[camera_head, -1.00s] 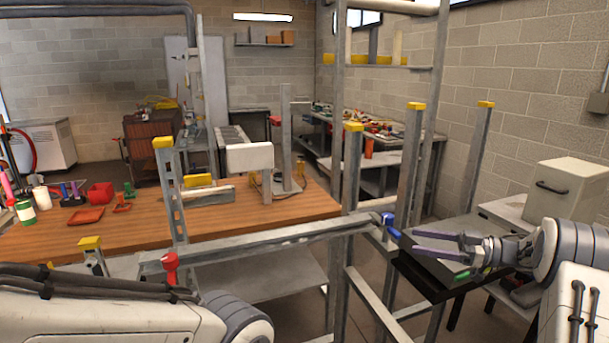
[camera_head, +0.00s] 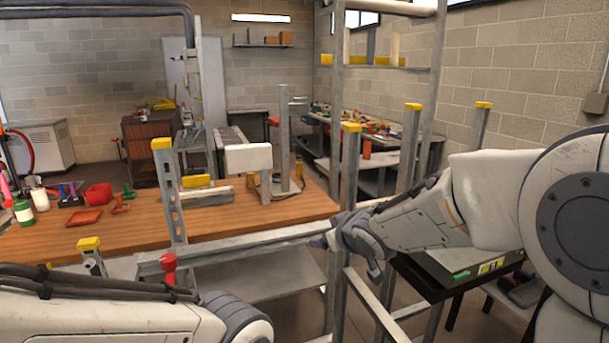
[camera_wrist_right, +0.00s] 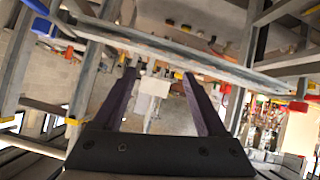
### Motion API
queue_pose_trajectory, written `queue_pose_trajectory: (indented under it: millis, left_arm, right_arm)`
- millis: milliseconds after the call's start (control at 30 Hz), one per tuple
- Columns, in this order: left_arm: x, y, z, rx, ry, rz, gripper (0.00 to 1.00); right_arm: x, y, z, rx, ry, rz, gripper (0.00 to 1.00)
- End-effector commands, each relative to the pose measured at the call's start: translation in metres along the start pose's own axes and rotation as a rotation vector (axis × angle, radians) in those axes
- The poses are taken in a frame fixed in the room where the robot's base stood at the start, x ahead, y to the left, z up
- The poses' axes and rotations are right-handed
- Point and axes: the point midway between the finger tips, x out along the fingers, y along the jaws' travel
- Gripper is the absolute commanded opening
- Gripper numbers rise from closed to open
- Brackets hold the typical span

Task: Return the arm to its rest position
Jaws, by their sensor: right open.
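My right arm (camera_head: 430,215) reaches in from the right across the metal frame. My right gripper (camera_head: 325,240) is at its far end, near the middle of the horizontal rail, small and partly hidden by the wrist. In the right wrist view the gripper (camera_wrist_right: 158,76) shows two dark purple fingers wide apart. Nothing is held between them; the rail and the workbench side show beyond. My left arm (camera_head: 110,315) lies along the lower left of the head view, and its gripper is out of view.
The metal rail (camera_head: 245,241) spans between uprights, with a red clamp (camera_head: 169,267) at its left. A blue clamp (camera_wrist_right: 42,27) shows in the wrist view. The wooden bench (camera_head: 130,225) holds a red bin (camera_head: 99,193) and other items. A black-legged table (camera_head: 440,285) stands below my right arm.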

Motion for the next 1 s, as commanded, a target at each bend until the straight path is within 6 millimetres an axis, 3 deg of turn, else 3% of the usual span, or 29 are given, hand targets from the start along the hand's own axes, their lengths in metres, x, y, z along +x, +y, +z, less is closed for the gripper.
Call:
queue_pose_trajectory:
  millis: [33,200,400,500,667,1000]
  left_arm:
    - [0.0,0.0,0.0,0.0,0.0,0.0,0.5]
    - [0.0,0.0,0.0,0.0,0.0,0.0,0.5]
    - [0.0,0.0,0.0,0.0,0.0,0.0,0.5]
    - [0.0,0.0,0.0,0.0,0.0,0.0,0.5]
    - [0.0,0.0,0.0,0.0,0.0,0.0,0.5]
    - [0.0,0.0,0.0,0.0,0.0,0.0,0.5]
  right_arm:
    - [-0.021,-0.028,0.022,0.004,-0.092,-0.018,0.74]
    - [-0.09,-0.095,0.11,0.007,-0.416,-0.108,0.74]
    - [-0.174,-0.148,0.194,-0.028,-0.719,-0.25,0.74]
    - [-0.203,-0.161,0.219,-0.045,-0.814,-0.304,0.74]
    - [-0.225,-0.171,0.236,-0.058,-0.885,-0.345,0.74]
    - [-0.226,-0.171,0.236,-0.057,-0.889,-0.346,0.74]
